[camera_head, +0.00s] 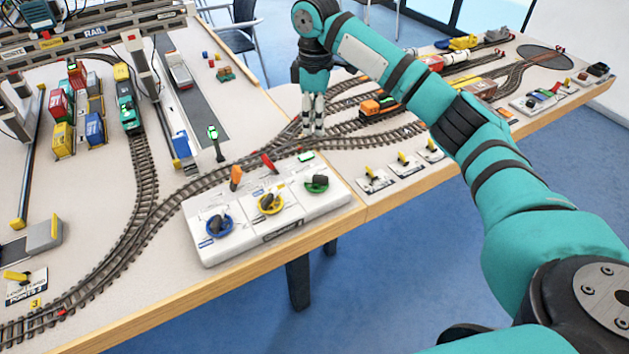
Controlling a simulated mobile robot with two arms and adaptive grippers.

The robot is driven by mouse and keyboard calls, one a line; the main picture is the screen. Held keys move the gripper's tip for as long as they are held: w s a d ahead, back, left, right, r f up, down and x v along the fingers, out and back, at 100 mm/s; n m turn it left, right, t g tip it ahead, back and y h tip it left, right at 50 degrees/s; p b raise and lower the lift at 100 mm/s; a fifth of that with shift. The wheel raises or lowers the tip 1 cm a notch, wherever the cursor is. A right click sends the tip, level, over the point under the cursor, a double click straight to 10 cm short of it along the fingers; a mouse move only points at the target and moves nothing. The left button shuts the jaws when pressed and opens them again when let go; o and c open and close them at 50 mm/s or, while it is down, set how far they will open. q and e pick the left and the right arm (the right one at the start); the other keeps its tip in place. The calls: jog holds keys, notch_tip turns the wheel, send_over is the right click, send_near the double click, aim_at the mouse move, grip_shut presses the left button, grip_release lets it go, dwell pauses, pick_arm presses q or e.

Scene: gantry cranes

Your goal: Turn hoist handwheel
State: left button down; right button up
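A white control box (330,201) stands at the table's front edge. It carries a blue handwheel (219,226), a yellow handwheel (270,204) and a green handwheel (316,184), each with a dark knob. Their labels are too small to read, so I cannot tell which one is the hoist's. Orange and red levers stand behind them. My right gripper (313,132) points down over the tracks, behind the green handwheel and apart from it. Its fingers look close together, but their gap is unclear. My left gripper is not in view.
Gantry cranes stand at the left, with stacked containers (62,140) beside the track. A green signal post (215,140) stands behind the box. An orange locomotive (379,108) is right of my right gripper. Several yellow levers (403,160) line the front edge on the right.

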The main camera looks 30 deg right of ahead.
aim_at(315, 175)
notch_tip(315, 175, down, 17)
jog(key=shift+r+p, duration=0.1)
jog(key=shift+p, duration=0.3)
grip_shut()
